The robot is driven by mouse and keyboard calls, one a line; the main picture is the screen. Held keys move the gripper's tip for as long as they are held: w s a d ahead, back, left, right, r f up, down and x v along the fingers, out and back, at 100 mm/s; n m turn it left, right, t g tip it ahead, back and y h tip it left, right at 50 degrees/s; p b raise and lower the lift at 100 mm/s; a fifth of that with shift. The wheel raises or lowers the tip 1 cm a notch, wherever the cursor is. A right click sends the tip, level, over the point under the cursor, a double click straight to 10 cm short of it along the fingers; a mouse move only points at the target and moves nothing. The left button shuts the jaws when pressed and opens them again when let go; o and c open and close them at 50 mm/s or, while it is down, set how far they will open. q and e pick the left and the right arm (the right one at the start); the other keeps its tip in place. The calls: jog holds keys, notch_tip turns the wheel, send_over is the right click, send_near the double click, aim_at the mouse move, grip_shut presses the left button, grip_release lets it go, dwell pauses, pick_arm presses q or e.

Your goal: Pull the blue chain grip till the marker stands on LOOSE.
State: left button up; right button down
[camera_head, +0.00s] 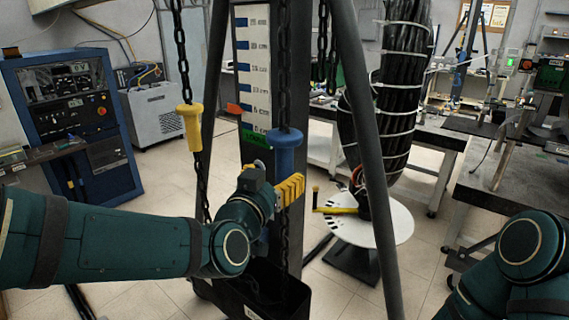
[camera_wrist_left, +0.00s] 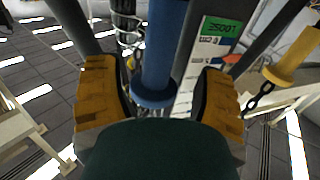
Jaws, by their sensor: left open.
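The blue chain grip (camera_head: 285,152) hangs on a dark chain in front of the white scale board (camera_head: 262,60). The red-orange marker (camera_head: 236,109) stands at the board's left edge, near the 5 cm line and above the green LOOSE label (camera_head: 255,139). My left gripper (camera_head: 290,189) is at the lower part of the blue grip. In the left wrist view the blue grip (camera_wrist_left: 160,50) runs between the two yellow fingers of my open left gripper (camera_wrist_left: 158,78), with gaps on both sides. The LOOSE label (camera_wrist_left: 222,30) shows upside down there. My right gripper is out of view.
A yellow chain grip (camera_head: 190,127) hangs to the left on its own chain. Dark stand legs (camera_head: 365,130) flank the board, with a black bin (camera_head: 262,290) below. A white disc with a yellow crank (camera_head: 340,210) and a black cable bundle stand to the right.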

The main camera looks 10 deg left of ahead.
aim_at(281, 168)
pick_arm(q)
jog(key=x, duration=0.6)
jog(key=shift+s, duration=0.1)
grip_shut()
